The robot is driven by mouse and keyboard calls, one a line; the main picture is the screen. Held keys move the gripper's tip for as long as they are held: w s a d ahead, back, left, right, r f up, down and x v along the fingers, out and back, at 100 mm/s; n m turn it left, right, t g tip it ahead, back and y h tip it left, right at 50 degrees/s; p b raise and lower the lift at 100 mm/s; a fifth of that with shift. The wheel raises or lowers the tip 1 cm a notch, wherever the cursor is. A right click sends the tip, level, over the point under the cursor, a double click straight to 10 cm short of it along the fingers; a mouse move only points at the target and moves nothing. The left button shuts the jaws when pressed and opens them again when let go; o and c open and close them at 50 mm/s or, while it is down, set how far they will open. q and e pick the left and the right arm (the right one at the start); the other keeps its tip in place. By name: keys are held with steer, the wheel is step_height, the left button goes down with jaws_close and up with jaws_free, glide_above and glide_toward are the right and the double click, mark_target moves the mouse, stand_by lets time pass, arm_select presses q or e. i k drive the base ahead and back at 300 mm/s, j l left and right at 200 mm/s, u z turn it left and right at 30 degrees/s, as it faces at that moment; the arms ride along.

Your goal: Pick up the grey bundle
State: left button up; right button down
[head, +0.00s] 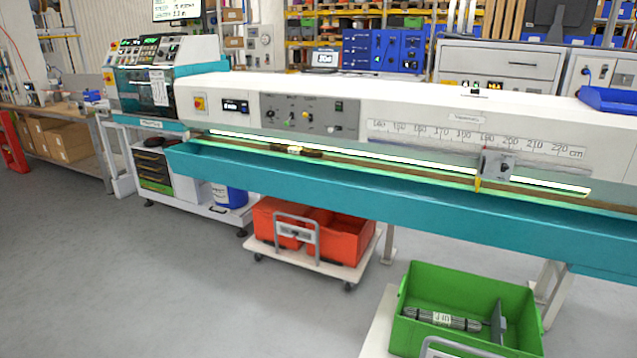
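A grey bundle (442,319) with a pale label around its middle lies inside a green crate (467,281) at the lower right of the head view. It lies lengthwise near the crate's floor, slightly tilted in the picture. A grey plate-like piece (497,323) stands at its right end; I cannot tell whether they touch. Neither of my grippers shows in the head view.
A long machine with a teal trough (370,190) runs across the view above the green crate. A white cart with red crates (342,237) stands under it. A grey handle (455,346) rises before the green crate. The grey floor at left is clear.

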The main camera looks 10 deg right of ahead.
mark_target(439, 320)
steer(key=i+l, duration=0.1)
steer(key=i, duration=0.4)
steer(key=i+l+z, duration=0.1)
steer(key=i, duration=0.4)
